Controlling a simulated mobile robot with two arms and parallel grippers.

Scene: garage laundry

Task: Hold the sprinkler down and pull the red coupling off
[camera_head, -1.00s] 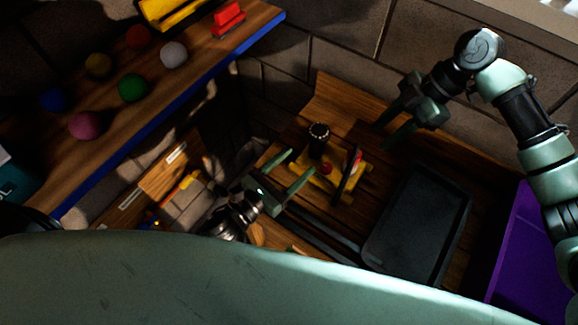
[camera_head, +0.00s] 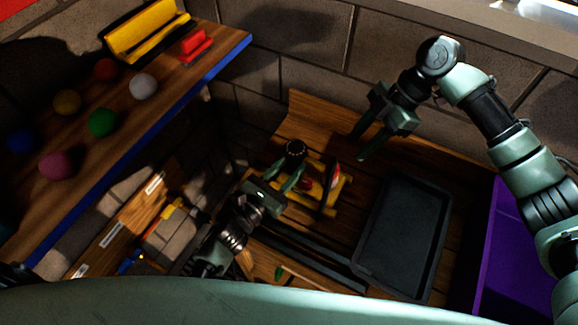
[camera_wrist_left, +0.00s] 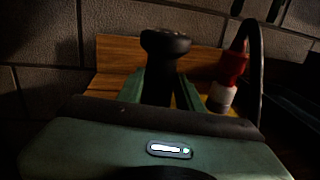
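The sprinkler has a dark upright post with a ribbed black top (camera_head: 295,148) on a yellow base (camera_head: 328,209). The post also stands at the centre of the left wrist view (camera_wrist_left: 165,45). A red coupling with a white lower part (camera_wrist_left: 231,72) sits right of the post there, beside a dark curved hose. Red parts show on the base in the head view (camera_head: 305,183). My left gripper (camera_head: 289,172) is at the post, its fingers on either side, with a small gap visible at the right. My right gripper (camera_head: 357,147) is open and empty, above and right of the sprinkler.
A black tray (camera_head: 402,235) lies right of the sprinkler, with a purple bin (camera_head: 505,240) beyond it. A shelf with a blue edge (camera_head: 140,135) holds several coloured balls at the upper left. A block wall (camera_head: 300,60) stands behind.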

